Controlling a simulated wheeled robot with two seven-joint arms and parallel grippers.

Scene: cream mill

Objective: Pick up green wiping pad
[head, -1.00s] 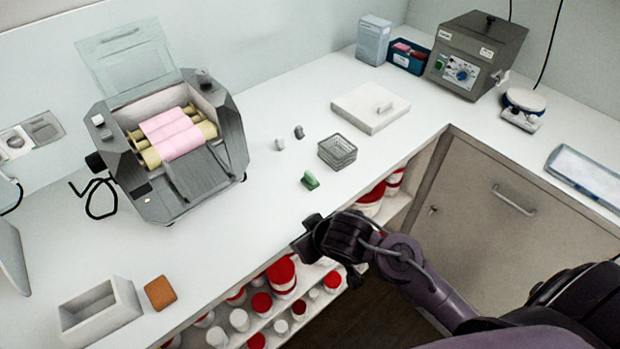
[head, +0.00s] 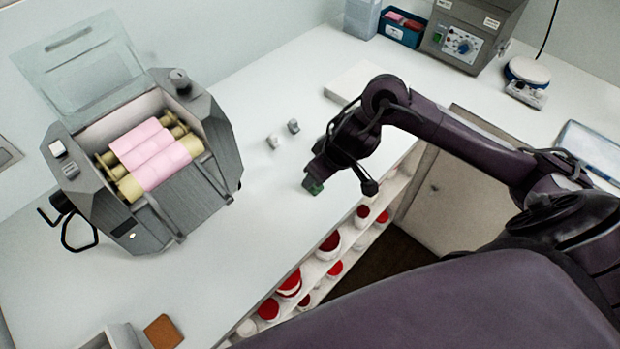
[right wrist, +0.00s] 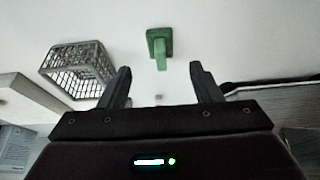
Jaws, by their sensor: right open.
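The green wiping pad (head: 314,188) lies on the white counter near its front edge. In the head view my right gripper (head: 311,178) hangs over it and hides most of it. In the right wrist view the pad (right wrist: 159,44) shows whole, with an upright grip on its base. It lies beyond the fingertips, roughly centred between them. My right gripper (right wrist: 160,72) is open, with nothing between its fingers. My left gripper is not in view.
A roller mill (head: 145,165) with pink rollers stands left. Shelves with red-lidded jars (head: 330,245) sit below the counter edge.

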